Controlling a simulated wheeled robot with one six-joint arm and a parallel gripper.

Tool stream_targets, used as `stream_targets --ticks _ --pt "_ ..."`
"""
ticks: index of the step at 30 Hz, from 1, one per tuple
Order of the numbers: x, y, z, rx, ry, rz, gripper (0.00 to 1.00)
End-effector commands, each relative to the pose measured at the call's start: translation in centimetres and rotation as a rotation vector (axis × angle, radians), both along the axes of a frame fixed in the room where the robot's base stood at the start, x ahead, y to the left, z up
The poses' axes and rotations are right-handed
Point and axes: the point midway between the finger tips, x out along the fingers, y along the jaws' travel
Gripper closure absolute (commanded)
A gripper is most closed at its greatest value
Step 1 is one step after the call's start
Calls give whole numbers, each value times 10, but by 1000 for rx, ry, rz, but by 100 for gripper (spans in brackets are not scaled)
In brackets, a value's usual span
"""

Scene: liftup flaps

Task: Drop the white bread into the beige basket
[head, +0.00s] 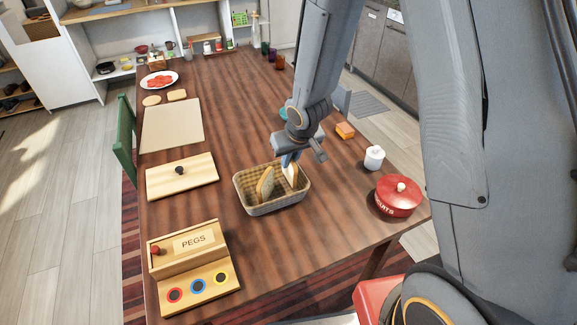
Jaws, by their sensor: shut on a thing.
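The beige basket (272,208) is a woven rectangular basket on the wooden table, near the middle of the head view. My gripper (290,160) points down over the basket's right half. It is shut on a pale slice, the white bread (292,174), which is upright with its lower part inside the basket's outline. I cannot tell whether the slice touches the basket floor. Another, browner bread slice (265,184) stands in the basket's left half, apart from the held one. My gripper partly hides the white bread's top.
A red biscuit pot (397,196) and a white jar (374,158) stand to the right. An orange block (345,130) lies behind them. A wooden pegs box (190,245) and a knobbed board (181,177) are to the left. Bare table lies in front of the basket.

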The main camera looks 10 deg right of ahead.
Motion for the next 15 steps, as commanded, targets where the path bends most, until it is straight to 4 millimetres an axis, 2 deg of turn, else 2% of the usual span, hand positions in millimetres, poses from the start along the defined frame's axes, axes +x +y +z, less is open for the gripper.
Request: stream_targets --ticks 1,3,15 --pt "1 0 -8 0 0 -1 100" --pt "1 0 -12 0 -1 0 100" --pt "1 0 -15 -1 -1 0 100"
